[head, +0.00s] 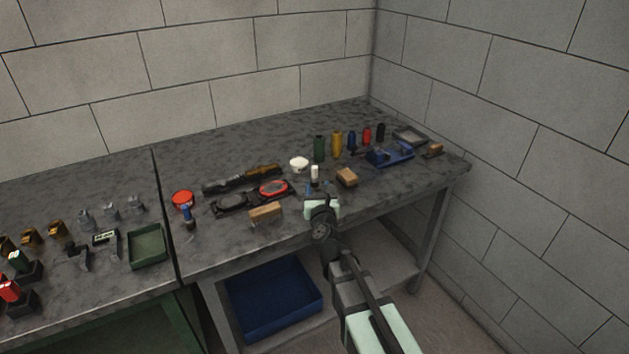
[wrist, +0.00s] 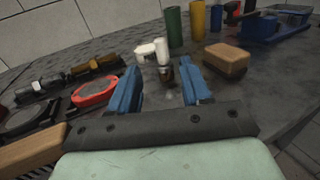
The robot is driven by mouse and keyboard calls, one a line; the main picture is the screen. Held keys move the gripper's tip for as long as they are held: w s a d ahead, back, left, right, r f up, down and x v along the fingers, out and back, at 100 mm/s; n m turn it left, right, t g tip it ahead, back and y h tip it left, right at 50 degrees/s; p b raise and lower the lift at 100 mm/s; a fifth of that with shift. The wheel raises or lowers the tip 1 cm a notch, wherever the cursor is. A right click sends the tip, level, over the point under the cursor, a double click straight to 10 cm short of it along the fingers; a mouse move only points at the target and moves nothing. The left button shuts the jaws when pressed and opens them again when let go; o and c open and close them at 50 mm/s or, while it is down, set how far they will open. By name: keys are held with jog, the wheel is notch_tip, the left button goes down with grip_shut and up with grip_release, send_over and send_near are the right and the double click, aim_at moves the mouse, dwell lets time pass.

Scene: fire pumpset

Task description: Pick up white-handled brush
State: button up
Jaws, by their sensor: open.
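The white-handled brush (head: 315,172) stands roughly upright on the dark bench top, white handle up. In the wrist view the brush (wrist: 164,52) shows its white handle above a dark brown lower end. My gripper (head: 320,188) is open and empty at the near side of the brush. In the wrist view the blue fingers of my gripper (wrist: 158,74) stand apart, with the brush's lower end showing in the gap between them. I cannot tell whether the brush is between the fingertips or just beyond them.
A white round item (head: 299,164) stands left of the brush. A tan block (head: 346,177) lies close on the right, and a wooden-backed brush (head: 265,212) at the left front. Several coloured cylinders, including a green one (head: 319,148), stand behind. A red-rimmed tool (head: 273,188) lies left.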

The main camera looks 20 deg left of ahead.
aim_at(315, 170)
jog(key=x, duration=1.1)
grip_shut()
dwell(0.3)
